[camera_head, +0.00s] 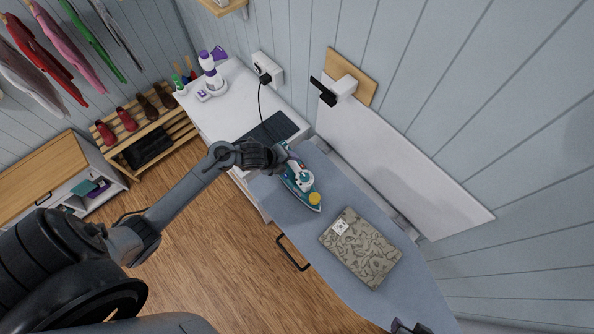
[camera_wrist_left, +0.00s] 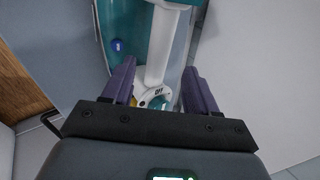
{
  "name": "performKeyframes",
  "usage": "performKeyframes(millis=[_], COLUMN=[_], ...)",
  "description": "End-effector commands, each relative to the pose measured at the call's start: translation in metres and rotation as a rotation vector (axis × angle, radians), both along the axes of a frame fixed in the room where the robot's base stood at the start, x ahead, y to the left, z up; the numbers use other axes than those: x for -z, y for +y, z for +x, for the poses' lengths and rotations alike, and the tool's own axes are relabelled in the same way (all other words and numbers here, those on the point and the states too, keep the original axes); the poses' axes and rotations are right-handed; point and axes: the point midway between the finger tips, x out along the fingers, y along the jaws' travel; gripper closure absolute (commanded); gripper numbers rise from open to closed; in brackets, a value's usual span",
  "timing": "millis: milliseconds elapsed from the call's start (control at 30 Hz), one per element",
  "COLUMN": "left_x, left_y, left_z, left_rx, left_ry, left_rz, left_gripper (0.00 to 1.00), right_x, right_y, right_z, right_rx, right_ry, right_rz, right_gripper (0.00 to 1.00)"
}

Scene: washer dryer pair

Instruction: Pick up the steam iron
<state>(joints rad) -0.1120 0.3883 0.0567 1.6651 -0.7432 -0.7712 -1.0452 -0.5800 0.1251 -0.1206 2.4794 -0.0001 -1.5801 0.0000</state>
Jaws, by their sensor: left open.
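The steam iron (camera_head: 300,184), teal and white with a yellow dial, lies on the grey ironing board (camera_head: 330,200). My left gripper (camera_head: 282,155) is at the iron's far end. In the left wrist view the two purple fingers of the gripper (camera_wrist_left: 160,90) are spread, one on each side of the iron's white handle (camera_wrist_left: 160,48). I cannot tell whether either finger touches it. The iron's teal body (camera_wrist_left: 135,25) shows beyond, and its lower part is hidden by the gripper. A dark part at the bottom edge (camera_head: 408,327) seems to be my right gripper, mostly cut off.
A folded patterned cloth (camera_head: 360,246) lies on the board nearer to me. A wall socket (camera_head: 267,70) with a black cord is above. A wall runs along the right.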

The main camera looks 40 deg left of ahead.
Motion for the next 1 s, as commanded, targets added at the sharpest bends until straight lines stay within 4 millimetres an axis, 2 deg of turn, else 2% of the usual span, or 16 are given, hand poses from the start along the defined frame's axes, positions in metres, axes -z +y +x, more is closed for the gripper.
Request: performKeyframes(millis=[167,533,867,1000], left_x=[0.008,0.043,0.047,0.047], left_y=[-0.002,-0.008,-0.008,-0.008], left_z=[0.004,0.023,0.026,0.026], left_rx=[-0.001,-0.002,-0.001,-0.001], left_ry=[0.002,0.001,0.0,0.0], left_rz=[-0.002,-0.001,0.0,0.0], left_gripper=[0.42,0.42,0.42,0.62], right_x=[-0.002,-0.006,-0.006,-0.006], right_y=[0.0,0.002,0.002,0.002], right_z=[0.0,0.0,0.0,0.0], right_rx=[0.001,0.006,0.006,0.005], right_ry=[0.0,-0.001,-0.001,-0.001], right_rz=[0.001,0.007,0.008,0.007], right_gripper=[0.57,0.57,0.57,0.57])
